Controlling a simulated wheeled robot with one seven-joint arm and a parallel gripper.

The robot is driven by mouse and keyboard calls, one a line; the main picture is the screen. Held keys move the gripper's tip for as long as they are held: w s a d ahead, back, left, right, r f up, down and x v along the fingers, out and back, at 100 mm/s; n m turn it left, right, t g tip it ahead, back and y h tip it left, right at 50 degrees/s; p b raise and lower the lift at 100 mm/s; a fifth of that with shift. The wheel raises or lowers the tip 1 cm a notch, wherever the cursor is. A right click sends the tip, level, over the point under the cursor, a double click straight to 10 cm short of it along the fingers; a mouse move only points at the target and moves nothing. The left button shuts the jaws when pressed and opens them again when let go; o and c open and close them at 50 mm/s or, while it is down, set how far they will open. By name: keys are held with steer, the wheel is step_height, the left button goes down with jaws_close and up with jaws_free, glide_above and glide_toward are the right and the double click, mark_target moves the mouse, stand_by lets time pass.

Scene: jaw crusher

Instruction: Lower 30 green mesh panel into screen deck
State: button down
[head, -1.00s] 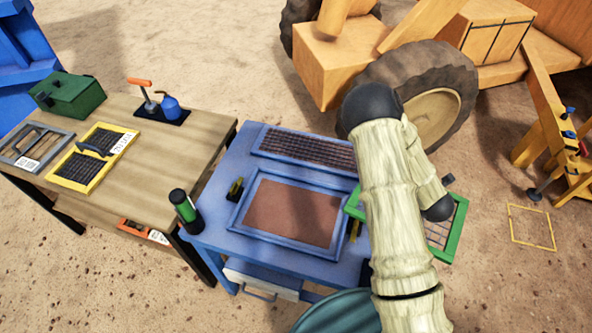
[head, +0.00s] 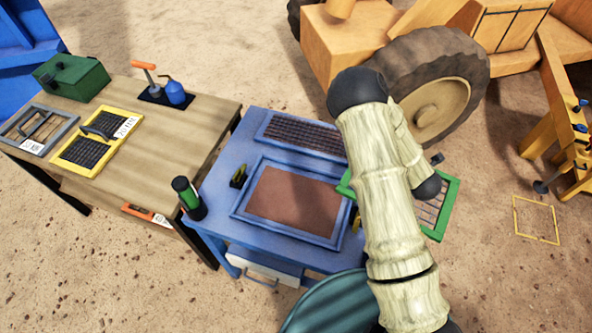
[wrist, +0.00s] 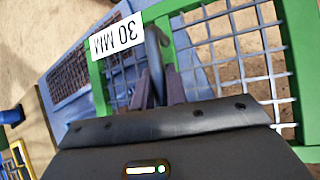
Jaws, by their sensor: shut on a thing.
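The green-framed mesh panel (head: 446,212) shows to the right of the blue screen deck (head: 238,210), partly hidden behind my arm. In the wrist view its green frame (wrist: 183,42) carries a white "30 MM" label (wrist: 117,37). My gripper (wrist: 158,88) is shut on the panel's dark handle (wrist: 155,55). The panel is held off to the deck's right side, its left edge overlapping the deck's right edge in the head view. The deck's framed opening (head: 290,205) shows a brown surface inside. My gripper is hidden behind my arm in the head view.
A dark mesh section (head: 305,133) lies at the deck's back. The wooden table (head: 185,140) at left holds a yellow-framed panel (head: 66,160) and a grey-framed one (head: 65,122). A teal round thing (head: 325,303) is in front.

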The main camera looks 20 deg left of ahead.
steer(key=s+a+n+p, duration=0.1)
steer(key=s+a+p, duration=0.2)
steer(key=a, duration=1.3)
steer(key=s+a+n+y+p, duration=0.1)
steer(key=s+a+p, duration=0.2)
steer(key=a, duration=1.3)
steer(key=shift+s+r+y, duration=0.3)
steer(key=shift+s, duration=0.25)
steer(key=shift+f+b, duration=3.55)
steer(key=shift+f, duration=1.25)
steer(key=c, duration=1.3)
jaws_free()
steer(key=shift+s, duration=0.1)
